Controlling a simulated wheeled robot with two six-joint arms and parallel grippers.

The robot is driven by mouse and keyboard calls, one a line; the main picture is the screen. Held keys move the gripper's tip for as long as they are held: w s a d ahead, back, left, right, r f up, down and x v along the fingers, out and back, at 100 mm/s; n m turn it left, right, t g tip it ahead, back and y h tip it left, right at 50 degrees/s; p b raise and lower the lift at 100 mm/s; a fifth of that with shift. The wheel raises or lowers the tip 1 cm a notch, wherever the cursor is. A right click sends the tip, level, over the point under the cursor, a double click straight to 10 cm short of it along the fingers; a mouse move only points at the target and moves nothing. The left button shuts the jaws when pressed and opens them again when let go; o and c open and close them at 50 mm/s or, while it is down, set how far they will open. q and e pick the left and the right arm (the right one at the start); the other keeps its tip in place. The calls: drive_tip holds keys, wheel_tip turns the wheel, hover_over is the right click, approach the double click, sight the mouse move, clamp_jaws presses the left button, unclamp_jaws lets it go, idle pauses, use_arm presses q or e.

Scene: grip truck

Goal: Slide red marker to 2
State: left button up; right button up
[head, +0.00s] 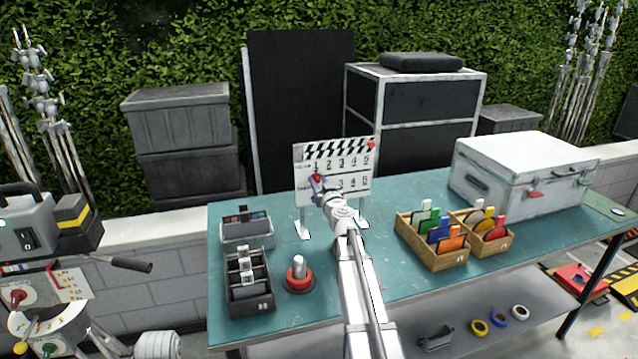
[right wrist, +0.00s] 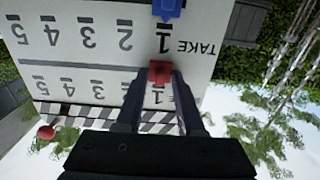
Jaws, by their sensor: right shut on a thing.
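The white clapperboard slate (head: 335,168) stands upright on the teal table, with two rows of numbers 1 to 5. The red marker (right wrist: 160,72) is at the 1 of the upper row; in the right wrist view the board appears upside down. My right gripper (right wrist: 161,80) is shut on the red marker, one finger on each side of it. In the head view the gripper (head: 319,183) covers the board's left part and hides most of the marker. A blue marker (right wrist: 168,8) is at the 1 of the TAKE row. My left gripper is not in view.
A red knob (head: 371,145) is at the board's upper right corner. A red-based button (head: 299,275) and a dark divided tray (head: 248,289) are at the left. A wooden divided box (head: 434,252) and a white case (head: 522,172) are at the right.

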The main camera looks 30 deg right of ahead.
sight(329, 175)
clamp_jaws()
idle(0.6)
idle(0.3)
drive_tip(key=d, duration=0.2)
drive_tip(key=s+d, duration=0.1)
drive_tip(key=d, duration=0.1)
drive_tip(key=shift+s+d, duration=0.1)
drive_tip(key=shift+d, duration=0.25)
drive_tip(key=shift+a, duration=0.15)
drive_tip(key=o, duration=0.6)
unclamp_jaws()
drive_tip(key=shift+c, duration=0.2)
drive_tip(key=v, duration=0.7)
drive_tip(key=shift+s, duration=0.35)
